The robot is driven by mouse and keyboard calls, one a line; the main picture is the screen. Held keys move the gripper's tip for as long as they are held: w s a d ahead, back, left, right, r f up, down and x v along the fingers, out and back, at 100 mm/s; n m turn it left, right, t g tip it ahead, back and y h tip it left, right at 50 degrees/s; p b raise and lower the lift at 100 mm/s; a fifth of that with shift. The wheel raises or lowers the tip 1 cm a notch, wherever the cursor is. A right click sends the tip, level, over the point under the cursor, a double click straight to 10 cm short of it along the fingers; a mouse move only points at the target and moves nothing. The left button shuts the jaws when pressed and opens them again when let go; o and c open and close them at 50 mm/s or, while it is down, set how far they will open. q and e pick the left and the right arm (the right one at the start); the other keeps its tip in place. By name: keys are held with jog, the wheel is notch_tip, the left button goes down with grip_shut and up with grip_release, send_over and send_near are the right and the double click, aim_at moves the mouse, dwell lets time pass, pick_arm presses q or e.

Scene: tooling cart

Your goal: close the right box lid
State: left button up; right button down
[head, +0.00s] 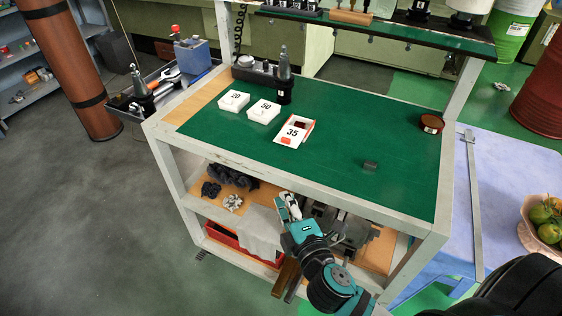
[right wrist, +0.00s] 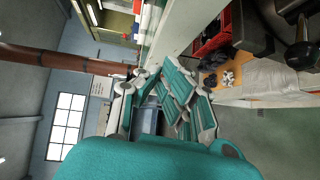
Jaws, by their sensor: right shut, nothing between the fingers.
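The right box (head: 305,124) sits on the green top of the cart. Its white lid (head: 292,134), marked 35, is open on its left front side, and red shows inside. Two white boxes, marked 20 (head: 233,101) and 50 (head: 264,110), stand to its left and look closed. My right gripper (head: 286,198) is shut and empty, in front of the cart's front edge and lower than the top, apart from the box. Its teal and grey fingers fill the middle of the right wrist view (right wrist: 160,85). My left gripper is not in view.
A dark small block (head: 370,164) and a round dark red tin (head: 432,123) lie on the green top (head: 340,115). A raised shelf (head: 390,32) spans the back. The cart's front rail (head: 300,184) lies between my right gripper and the boxes.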

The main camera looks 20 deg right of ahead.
notch_tip(320, 180, up, 4)
jog(key=t, duration=0.1)
jog(key=p, duration=0.2)
send_near(285, 140)
jog(key=w+a, duration=0.4)
jog(key=w, duration=0.1)
jog(key=shift+w+a, duration=0.1)
jog(key=shift+a, duration=0.25)
jog(key=shift+w+d+p, duration=0.35)
jog(key=shift+w+d, duration=0.3)
jog(key=shift+d, duration=0.3)
jog(key=shift+w+d+f, duration=0.1)
jog(key=shift+w+d, duration=0.3)
jog(key=shift+d, duration=0.05)
jog(key=shift+w+d, duration=1.05)
jog(key=shift+d, duration=0.15)
jog(key=shift+s+a, duration=0.1)
